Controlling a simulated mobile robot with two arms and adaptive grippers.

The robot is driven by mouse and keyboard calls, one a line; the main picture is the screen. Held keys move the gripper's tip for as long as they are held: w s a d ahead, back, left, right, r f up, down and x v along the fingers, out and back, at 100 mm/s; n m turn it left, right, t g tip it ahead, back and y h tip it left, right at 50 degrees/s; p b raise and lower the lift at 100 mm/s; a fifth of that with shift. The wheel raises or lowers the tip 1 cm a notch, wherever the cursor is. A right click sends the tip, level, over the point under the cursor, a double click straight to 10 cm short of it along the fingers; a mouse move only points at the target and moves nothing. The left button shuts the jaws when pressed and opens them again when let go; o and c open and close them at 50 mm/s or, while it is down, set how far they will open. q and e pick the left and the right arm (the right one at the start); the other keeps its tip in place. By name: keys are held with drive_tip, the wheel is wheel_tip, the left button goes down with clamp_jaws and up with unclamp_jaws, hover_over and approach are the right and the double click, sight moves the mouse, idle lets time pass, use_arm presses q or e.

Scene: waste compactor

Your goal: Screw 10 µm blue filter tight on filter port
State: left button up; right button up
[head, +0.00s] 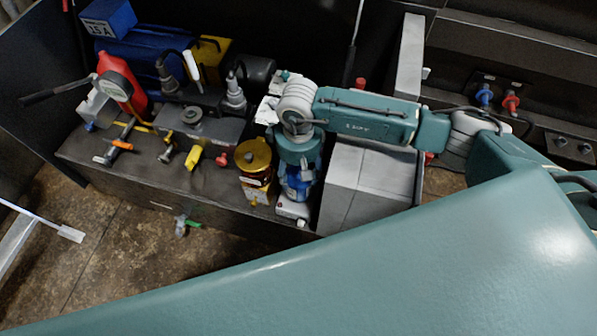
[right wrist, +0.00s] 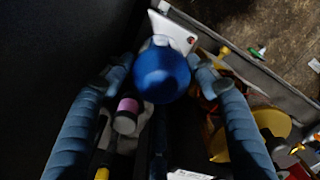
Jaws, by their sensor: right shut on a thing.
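The blue filter (head: 292,187) is low between the fingers of my right gripper (head: 299,183), beside the gold-topped canister. In the right wrist view its round blue end (right wrist: 162,76) sits between the two fingertips of the right gripper (right wrist: 161,68), and the gripper is shut on it. A white fitting (head: 291,210) shows right below the filter; it also shows as a white plate (right wrist: 173,32) behind the filter in the wrist view. The filter's joint with the port is hidden, so I cannot tell how tightly it sits. My left gripper is out of view.
The gold canister (head: 254,160) stands close left of the gripper, and a grey sloped box (head: 360,185) close right. Yellow and orange valve handles (head: 193,158), a red bottle (head: 125,80) and a blue 15 A box (head: 108,17) crowd the bench's left. Open floor lies in front.

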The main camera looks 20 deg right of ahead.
drive_tip(key=shift+b, duration=0.35)
idle(0.7)
drive_tip(key=shift+f+b, duration=0.2)
drive_tip(key=shift+b, duration=0.1)
drive_tip(key=o, duration=0.3)
drive_tip(key=shift+r, duration=0.1)
drive_tip(key=c, duration=0.3)
drive_tip(key=shift+m, duration=1.2)
drive_tip(key=shift+c, duration=0.3)
drive_tip(key=m, duration=0.2)
drive_tip(key=shift+m+b, duration=0.3)
drive_tip(key=shift+m, duration=0.1)
